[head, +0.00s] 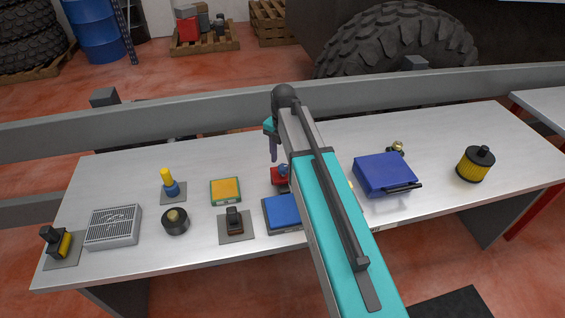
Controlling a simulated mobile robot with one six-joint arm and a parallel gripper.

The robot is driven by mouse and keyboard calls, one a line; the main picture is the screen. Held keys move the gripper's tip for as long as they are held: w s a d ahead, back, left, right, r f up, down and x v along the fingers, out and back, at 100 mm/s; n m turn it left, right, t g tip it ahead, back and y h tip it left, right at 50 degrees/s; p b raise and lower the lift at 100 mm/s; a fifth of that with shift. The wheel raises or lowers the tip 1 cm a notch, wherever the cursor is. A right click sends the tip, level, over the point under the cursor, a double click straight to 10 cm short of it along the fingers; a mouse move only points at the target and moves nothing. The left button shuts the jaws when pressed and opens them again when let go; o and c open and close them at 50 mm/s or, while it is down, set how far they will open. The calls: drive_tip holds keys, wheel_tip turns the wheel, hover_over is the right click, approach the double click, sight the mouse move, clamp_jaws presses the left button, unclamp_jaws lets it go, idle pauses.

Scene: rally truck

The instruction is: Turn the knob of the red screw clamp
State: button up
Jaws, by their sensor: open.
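A blue box (283,212) lies in front of the red device, partly behind my arm. A yellow-orange block (226,190) and a dark switch on a plate (235,222) are to the left. A blue case (383,174) and a yellow-black filter (475,164) are right. The back left bench is clear.

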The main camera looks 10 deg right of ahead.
sight(283, 174)
drive_tip(key=shift+f, duration=1.25)
drive_tip(key=c, duration=1)
drive_tip(key=shift+c, duration=0.2)
drive_tip(key=shift+m, duration=0.5)
